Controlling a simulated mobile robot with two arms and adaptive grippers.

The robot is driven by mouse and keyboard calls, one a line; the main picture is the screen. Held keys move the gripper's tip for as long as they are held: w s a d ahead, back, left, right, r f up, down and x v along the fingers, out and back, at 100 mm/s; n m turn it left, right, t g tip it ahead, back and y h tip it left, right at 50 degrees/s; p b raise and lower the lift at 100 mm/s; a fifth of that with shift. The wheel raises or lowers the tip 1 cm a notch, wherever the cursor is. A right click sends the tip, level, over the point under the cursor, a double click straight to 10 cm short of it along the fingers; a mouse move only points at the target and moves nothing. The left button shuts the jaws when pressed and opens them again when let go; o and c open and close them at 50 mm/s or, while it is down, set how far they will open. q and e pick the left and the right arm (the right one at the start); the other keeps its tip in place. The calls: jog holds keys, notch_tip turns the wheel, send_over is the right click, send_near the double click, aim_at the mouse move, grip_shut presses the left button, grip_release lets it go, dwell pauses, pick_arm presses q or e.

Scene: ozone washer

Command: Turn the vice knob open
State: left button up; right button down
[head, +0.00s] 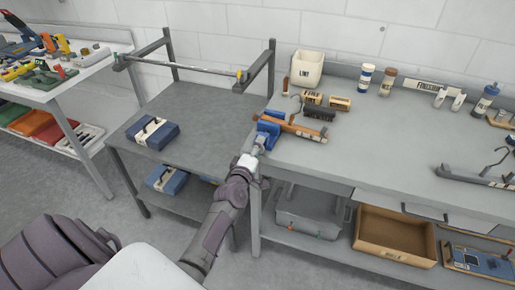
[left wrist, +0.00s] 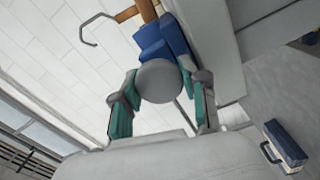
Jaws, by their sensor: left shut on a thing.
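The blue vice (head: 268,134) is mounted at the left front corner of the right-hand workbench. It also shows in the left wrist view (left wrist: 165,38). The round grey vice knob (left wrist: 158,82) faces the left wrist camera, in front of the blue vice body. My left gripper (head: 256,151) reaches in from below, at the front of the vice. In the left wrist view its two teal fingers stand on either side of the knob, shut on it. In the head view the knob is mostly hidden by the gripper. My right gripper is in neither view.
A wooden hanger (head: 294,127) with a metal hook lies at the vice. A lower grey table (head: 190,125) with a blue case (head: 153,133) is at left. A cardboard box (head: 395,238) sits on the shelf below.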

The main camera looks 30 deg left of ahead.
pick_arm(q)
jog(key=n, duration=0.4)
jog(key=shift+d+f+n+b, duration=0.1)
jog(key=shift+f+n+b, duration=0.2)
jog(key=shift+b, duration=0.05)
jog(key=n, duration=0.4)
jog(key=shift+n, duration=0.3)
jog(key=n, duration=0.4)
jog(key=shift+n, duration=0.3)
jog(key=n, duration=0.4)
jog(key=shift+d+n, duration=0.1)
jog(key=shift+n, duration=0.3)
jog(key=o, duration=1.1)
jog(key=shift+r, duration=0.1)
jog(key=shift+s, duration=0.1)
